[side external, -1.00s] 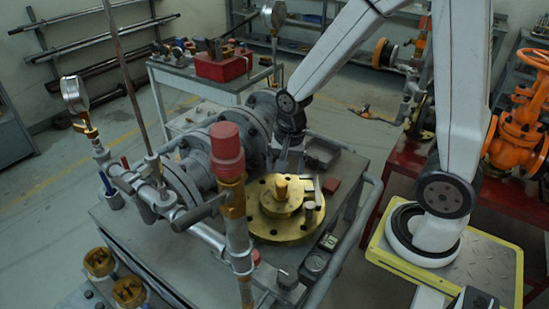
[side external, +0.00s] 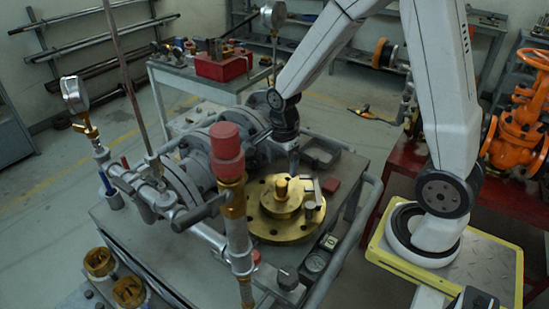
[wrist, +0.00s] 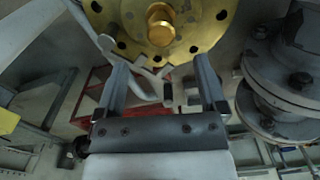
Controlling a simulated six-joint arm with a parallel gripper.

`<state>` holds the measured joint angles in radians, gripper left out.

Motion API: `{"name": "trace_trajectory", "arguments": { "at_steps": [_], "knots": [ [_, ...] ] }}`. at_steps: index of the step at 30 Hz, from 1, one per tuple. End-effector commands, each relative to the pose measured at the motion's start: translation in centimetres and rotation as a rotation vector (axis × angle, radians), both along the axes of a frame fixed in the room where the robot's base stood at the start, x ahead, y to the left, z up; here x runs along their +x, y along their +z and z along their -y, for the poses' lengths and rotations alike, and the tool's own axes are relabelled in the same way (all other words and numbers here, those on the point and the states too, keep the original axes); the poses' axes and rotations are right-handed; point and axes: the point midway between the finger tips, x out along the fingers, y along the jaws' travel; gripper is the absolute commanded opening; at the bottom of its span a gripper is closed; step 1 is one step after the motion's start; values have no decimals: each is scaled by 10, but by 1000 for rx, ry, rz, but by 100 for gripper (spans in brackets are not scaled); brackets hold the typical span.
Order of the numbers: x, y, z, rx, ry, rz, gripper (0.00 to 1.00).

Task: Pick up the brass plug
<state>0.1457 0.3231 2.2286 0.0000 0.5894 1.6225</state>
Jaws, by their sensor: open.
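The brass plug (side external: 281,186) is a short, round-topped gold knob standing upright at the centre of a brass disc flange (side external: 272,228) on the grey cart. In the wrist view the plug (wrist: 161,24) is at the top, on its stepped disc with dark bolt holes. My gripper (side external: 294,166) points down just behind the flange. In the wrist view the gripper (wrist: 163,72) has two spread fingers with nothing held between them; the plug lies beyond the fingertips. I cannot tell the exact height gap.
A small grey metal piece (side external: 314,197) stands on the flange's right side. A red-capped pipe (side external: 228,150) rises close in front and left. Large grey valve flanges (side external: 196,165) stand left of my gripper.

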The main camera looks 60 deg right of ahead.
Motion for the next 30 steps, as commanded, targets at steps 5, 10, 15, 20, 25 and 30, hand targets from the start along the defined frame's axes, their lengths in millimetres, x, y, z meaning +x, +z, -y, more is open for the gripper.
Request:
{"name": "trace_trajectory", "arguments": {
  "at_steps": [5,10,15,20,25,30],
  "knots": [
    [0,-14,0,1,1,-3,90],
    [0,-20,0,0,1,-1,90],
    [0,-20,0,0,2,-1,90],
    [0,-26,0,0,2,-2,90],
    [0,-40,-1,1,2,-4,90],
    [1,-56,-1,1,2,-3,90]
  ]
}}
